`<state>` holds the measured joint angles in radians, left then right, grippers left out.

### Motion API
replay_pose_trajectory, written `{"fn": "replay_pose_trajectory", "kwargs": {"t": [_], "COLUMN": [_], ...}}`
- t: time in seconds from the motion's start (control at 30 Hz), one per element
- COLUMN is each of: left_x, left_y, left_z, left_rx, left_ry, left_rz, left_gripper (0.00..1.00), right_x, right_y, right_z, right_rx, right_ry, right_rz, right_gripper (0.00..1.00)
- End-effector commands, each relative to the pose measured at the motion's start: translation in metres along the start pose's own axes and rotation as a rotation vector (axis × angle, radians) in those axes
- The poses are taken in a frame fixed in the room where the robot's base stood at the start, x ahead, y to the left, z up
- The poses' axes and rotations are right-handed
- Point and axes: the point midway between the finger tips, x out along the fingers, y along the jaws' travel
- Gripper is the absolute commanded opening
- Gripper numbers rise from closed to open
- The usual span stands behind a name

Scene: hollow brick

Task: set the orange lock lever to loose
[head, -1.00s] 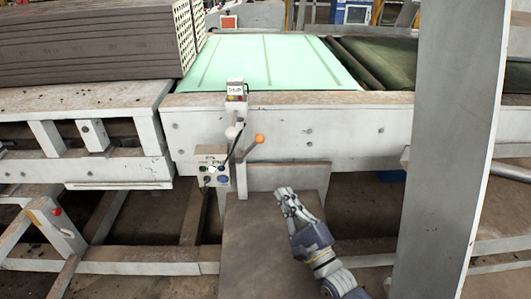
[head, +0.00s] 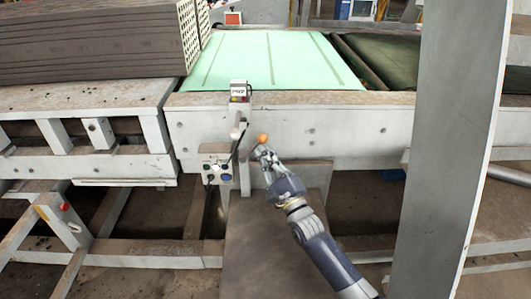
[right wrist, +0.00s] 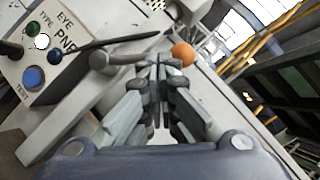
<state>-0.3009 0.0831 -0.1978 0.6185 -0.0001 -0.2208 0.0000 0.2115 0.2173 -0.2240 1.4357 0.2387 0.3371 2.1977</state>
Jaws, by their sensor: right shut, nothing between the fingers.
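The lock lever's orange knob (head: 263,138) shows in the head view in front of the white machine frame, just beyond the fingertips of my right gripper (head: 264,152). In the right wrist view the orange ball knob (right wrist: 183,54) is just past the closed fingers (right wrist: 160,66) and slightly to their right. The grey lever arm (right wrist: 115,60) runs to the left behind the fingertips, which hide part of it. My right gripper is shut and empty; whether it touches the lever, I cannot tell. My left gripper is out of view.
A control box with buttons (head: 217,172) is left of the lever, with a smaller switch box (head: 239,90) above. A wide grey post (head: 445,150) stands at right. A green conveyor bed (head: 270,62) and stacked hollow bricks (head: 90,42) lie behind.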

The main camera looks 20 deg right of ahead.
Motion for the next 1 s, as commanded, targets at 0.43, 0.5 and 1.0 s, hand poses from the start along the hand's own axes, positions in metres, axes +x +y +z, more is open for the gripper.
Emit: {"fn": "replay_pose_trajectory", "kwargs": {"t": [0.43, 0.5, 1.0], "left_x": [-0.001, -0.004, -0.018], "left_y": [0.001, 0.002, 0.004], "left_z": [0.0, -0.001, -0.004], "left_rx": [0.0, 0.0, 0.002], "left_ry": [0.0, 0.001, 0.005], "left_rz": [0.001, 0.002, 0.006], "left_gripper": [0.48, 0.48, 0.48], "right_x": [0.003, 0.003, 0.007], "right_y": [0.0, -0.001, -0.004], "right_z": [0.001, 0.002, 0.007], "right_rx": [-0.003, -0.01, -0.083], "right_ry": [0.0, -0.001, -0.001], "right_rz": [0.002, 0.007, 0.054], "right_gripper": [0.0, 0.0, 0.0]}}
